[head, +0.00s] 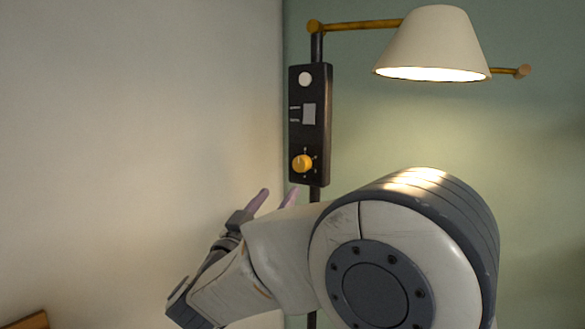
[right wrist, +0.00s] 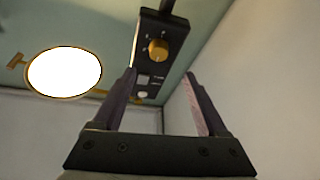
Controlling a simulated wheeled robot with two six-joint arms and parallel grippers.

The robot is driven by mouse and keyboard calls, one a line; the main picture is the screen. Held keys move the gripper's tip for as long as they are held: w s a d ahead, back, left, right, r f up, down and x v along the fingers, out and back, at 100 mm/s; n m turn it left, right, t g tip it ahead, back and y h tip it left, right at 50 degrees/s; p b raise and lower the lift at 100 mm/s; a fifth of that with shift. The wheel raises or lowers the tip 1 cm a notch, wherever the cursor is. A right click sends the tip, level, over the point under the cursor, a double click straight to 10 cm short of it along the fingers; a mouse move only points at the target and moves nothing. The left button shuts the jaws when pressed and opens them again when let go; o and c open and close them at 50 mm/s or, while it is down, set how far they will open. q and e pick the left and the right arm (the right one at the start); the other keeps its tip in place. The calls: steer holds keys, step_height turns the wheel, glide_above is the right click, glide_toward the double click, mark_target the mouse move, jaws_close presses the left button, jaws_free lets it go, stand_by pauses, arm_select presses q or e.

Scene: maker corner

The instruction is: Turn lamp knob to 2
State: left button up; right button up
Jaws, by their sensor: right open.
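The yellow lamp knob (head: 302,163) sits low on a black control box (head: 323,125) on the lamp's dark pole. The knob also shows in the right wrist view (right wrist: 158,49), beyond my fingertips and between them. Its small scale marks are too small to read. My right gripper (head: 277,194) is open and empty, just below the knob in the head view; the right wrist view shows its two fingers (right wrist: 161,82) spread apart, not touching the knob. The lamp shade (head: 432,45) is white and lit underneath. My left gripper is not in view.
The box also carries a white round button (head: 305,79) and a grey switch plate (head: 309,114). A brass arm (head: 365,26) holds the shade at the upper right. Plain walls meet in a corner behind the pole. A wooden edge (head: 27,321) shows at bottom left.

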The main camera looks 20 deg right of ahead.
mark_target(299, 167)
steer(key=p+x, duration=0.4)
steer(key=x, duration=0.5)
steer(key=shift+d+r, duration=0.2)
steer(key=shift+d, duration=0.1)
steer(key=shift+w+d+r, duration=0.1)
steer(key=shift+w+d, duration=0.2)
steer(key=shift+w, duration=0.05)
jaws_close()
